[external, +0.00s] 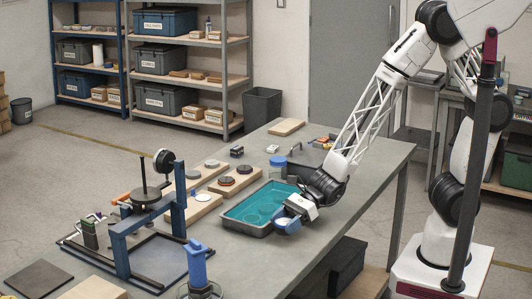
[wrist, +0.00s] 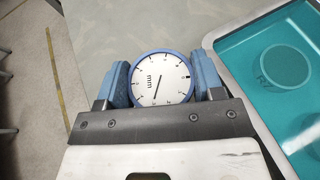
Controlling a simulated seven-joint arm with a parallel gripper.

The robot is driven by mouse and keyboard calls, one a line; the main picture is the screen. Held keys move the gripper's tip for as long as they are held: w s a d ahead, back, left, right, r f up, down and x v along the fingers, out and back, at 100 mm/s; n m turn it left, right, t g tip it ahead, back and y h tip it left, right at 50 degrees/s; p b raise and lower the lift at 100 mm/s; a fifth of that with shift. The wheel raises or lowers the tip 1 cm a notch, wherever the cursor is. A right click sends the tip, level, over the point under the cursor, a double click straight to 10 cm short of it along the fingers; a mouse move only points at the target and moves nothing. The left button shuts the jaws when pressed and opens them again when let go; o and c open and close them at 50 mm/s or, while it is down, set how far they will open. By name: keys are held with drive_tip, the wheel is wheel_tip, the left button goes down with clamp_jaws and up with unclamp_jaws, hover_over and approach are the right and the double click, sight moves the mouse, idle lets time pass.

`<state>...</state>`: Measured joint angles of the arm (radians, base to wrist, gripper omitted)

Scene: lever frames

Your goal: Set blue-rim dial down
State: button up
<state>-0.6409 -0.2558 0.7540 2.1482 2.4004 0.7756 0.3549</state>
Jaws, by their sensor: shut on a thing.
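The blue-rim dial (wrist: 161,80) has a round white face with dark marks, the letters "mm" and a thin dark needle. In the wrist view it sits between the blue pads of my gripper (wrist: 165,84), which is shut on it. In the external view my gripper (external: 287,222) is at the near right side of the teal-lined tray, low by the table top. The dial is small and partly hidden there. I cannot tell whether the dial touches the table.
The teal-lined tray (external: 238,231) stands right beside my gripper; its rim (wrist: 228,62) shows in the wrist view. Wooden boards with discs (external: 235,180) lie behind the tray. A blue lever frame (external: 122,250) stands to the left. The table (external: 352,185) is bare towards the right.

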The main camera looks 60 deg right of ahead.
sight(284, 232)
drive_tip(key=shift+f, duration=1.7)
drive_tip(key=shift+f, duration=0.15)
drive_tip(key=o, duration=1)
drive_tip(key=shift+s+d+r, duration=0.1)
drive_tip(key=shift+d+r, duration=0.2)
drive_tip(key=shift+d, duration=0.05)
drive_tip(key=shift+v, duration=3.35)
